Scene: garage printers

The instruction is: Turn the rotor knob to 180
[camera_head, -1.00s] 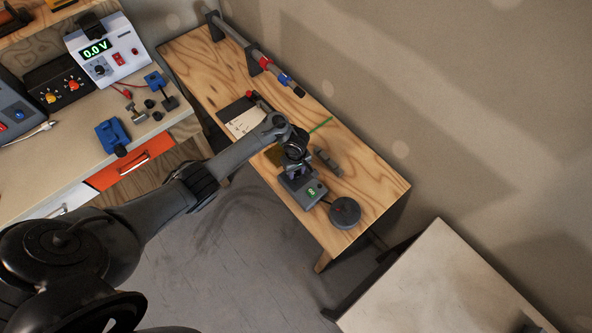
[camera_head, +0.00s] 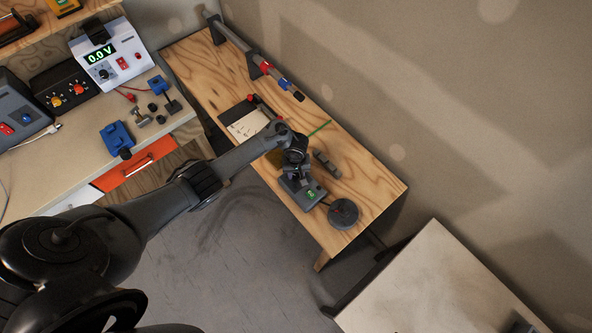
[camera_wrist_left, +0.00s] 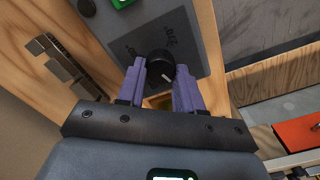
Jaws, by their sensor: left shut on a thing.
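The rotor control box (camera_head: 313,196) is a small grey box with a green display, on the wooden table in the head view. Its grey panel (camera_wrist_left: 190,25) shows in the left wrist view, with faint printed marks around a black knob (camera_wrist_left: 161,66). In the head view the left gripper (camera_head: 292,172) hides the knob. The display's digits are too small to read surely. My right gripper is not in view.
A round dark grey object (camera_head: 343,213) stands beside the box. A grey slotted piece (camera_head: 326,164) lies behind it. A paper sheet (camera_head: 247,124) and a pole with coloured bands (camera_head: 262,66) are farther back. A workbench with a power supply (camera_head: 110,57) is at left.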

